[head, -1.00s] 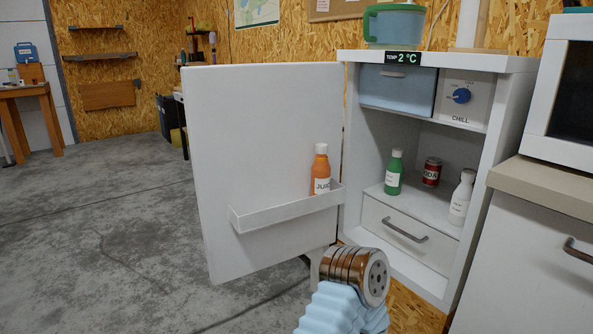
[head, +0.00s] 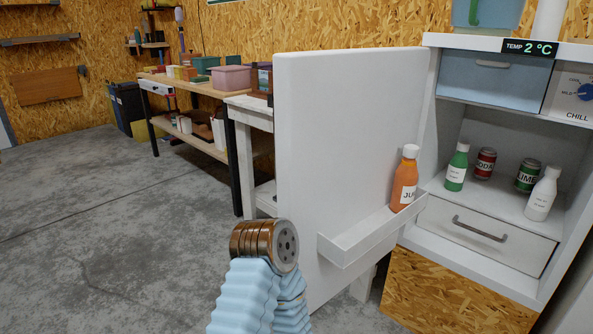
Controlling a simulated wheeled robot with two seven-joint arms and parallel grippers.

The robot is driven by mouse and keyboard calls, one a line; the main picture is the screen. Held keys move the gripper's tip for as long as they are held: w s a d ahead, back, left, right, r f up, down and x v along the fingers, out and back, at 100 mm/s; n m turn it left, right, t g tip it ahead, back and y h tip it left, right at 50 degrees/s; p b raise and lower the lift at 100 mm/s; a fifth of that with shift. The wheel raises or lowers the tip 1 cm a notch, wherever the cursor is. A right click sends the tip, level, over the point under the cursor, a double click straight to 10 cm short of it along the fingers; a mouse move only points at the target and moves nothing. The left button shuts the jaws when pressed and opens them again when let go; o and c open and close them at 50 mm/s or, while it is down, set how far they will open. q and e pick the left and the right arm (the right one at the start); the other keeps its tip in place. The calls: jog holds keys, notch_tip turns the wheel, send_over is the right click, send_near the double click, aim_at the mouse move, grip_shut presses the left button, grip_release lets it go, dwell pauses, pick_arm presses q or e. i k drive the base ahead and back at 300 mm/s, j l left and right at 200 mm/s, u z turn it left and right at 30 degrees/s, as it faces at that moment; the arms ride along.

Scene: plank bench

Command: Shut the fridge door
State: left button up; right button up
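The white fridge (head: 431,150) stands at the right with its front open. Its door (head: 335,140) hangs wide open to the left, inner face towards me. An orange juice bottle (head: 404,185) stands in the door's shelf (head: 345,243). One of my arms, in a light blue sleeve with a bronze wrist, rises from the bottom, left of the door shelf in the picture. I cannot tell which arm it is, or whether it touches the door. No gripper fingers show.
Inside stand a green bottle (head: 456,172), a soda can (head: 484,164), a lime can (head: 527,176) and a white bottle (head: 542,196), above a closed drawer (head: 480,234). A workbench (head: 190,86) stands behind the door. Concrete floor (head: 110,220) is clear at left.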

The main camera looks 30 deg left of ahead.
aim_at(343, 120)
jog(key=i+j+z, duration=0.15)
jog(key=j, duration=0.45)
jog(key=i+j+z, duration=0.1)
jog(key=j, duration=0.55)
jog(key=j+z, duration=0.15)
jog(key=j, duration=0.45)
jog(key=i+j+z, duration=0.2)
jog(key=j+z, duration=0.15)
jog(key=j, duration=0.3)
jog(key=i+j+z, duration=0.2)
jog(key=j, duration=0.15)
jog(key=k+j+z, duration=0.15)
jog(key=k, duration=0.3)
jog(key=k+j+z, duration=0.1)
jog(key=k, duration=0.4)
jog(key=k+u, duration=0.2)
jog(key=i+l, duration=0.3)
jog(key=l, duration=0.1)
